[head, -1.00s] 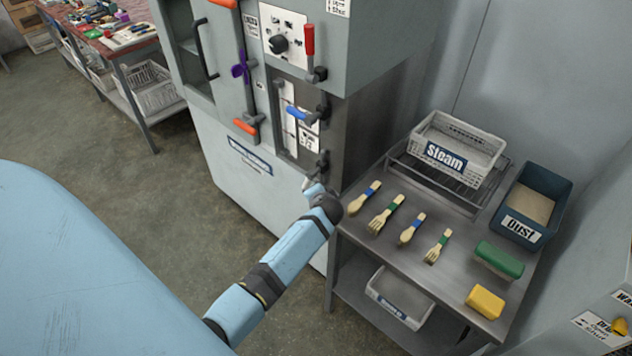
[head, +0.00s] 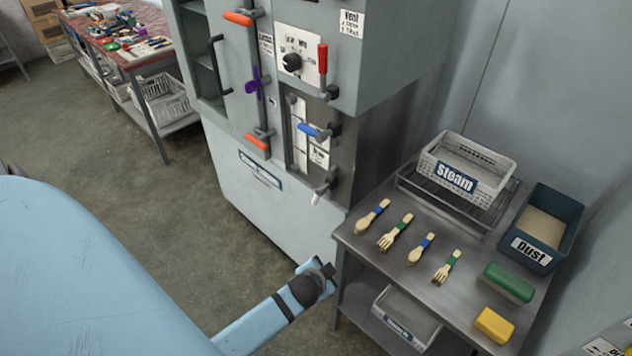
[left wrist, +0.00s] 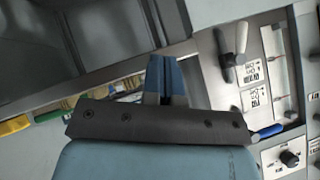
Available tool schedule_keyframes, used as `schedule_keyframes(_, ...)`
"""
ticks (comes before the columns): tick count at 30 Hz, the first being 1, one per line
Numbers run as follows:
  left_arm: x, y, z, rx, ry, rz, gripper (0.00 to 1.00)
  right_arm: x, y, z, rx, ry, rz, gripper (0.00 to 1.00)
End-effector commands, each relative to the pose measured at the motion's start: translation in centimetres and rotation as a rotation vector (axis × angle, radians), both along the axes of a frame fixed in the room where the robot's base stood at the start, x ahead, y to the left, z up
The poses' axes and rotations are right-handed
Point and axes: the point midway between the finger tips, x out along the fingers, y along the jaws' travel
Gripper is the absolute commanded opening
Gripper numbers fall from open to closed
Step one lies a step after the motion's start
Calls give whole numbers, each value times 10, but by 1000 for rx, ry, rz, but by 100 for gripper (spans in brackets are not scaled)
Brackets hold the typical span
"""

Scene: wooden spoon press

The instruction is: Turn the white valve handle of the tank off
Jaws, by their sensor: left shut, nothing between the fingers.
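The white valve handle (head: 317,198) hangs from a dark valve low on the grey machine's front. It points mostly down, tilted slightly toward the lower left. It also shows in the left wrist view (left wrist: 240,38), where the picture is turned over. My left gripper (head: 328,268) is below the handle and apart from it, near the side table's left edge. Its blue fingers (left wrist: 165,78) are together with nothing between them. My right gripper is not in view.
A blue lever (head: 310,131) and a red lever (head: 322,60) sit above the white handle on the machine. The metal side table (head: 400,270) holds wooden utensils, sponges, a Steam basket (head: 455,180) and a Dust bin (head: 533,250). Floor left of my arm is clear.

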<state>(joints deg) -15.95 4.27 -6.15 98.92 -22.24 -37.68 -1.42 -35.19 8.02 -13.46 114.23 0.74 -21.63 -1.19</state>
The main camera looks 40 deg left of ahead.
Motion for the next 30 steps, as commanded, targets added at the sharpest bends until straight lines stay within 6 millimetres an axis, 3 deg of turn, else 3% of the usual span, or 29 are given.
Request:
schedule_keyframes(1,-19,-13,0,-53,-12,-27,0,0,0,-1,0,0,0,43)
schedule_keyframes(6,-66,-48,4,-198,-60,-95,0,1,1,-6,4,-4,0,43)
schedule_keyframes(9,-89,-63,-1,-240,-93,-136,0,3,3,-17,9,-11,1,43)
schedule_keyframes(11,-92,-64,-7,-221,-114,-159,0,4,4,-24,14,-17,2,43)
schedule_keyframes(20,-64,-34,-49,83,-175,-232,0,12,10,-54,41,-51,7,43)
schedule_keyframes(25,-28,1,-80,385,-210,-251,0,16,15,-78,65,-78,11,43)
schedule_keyframes(30,11,38,-98,724,-244,-240,0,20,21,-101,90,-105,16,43)
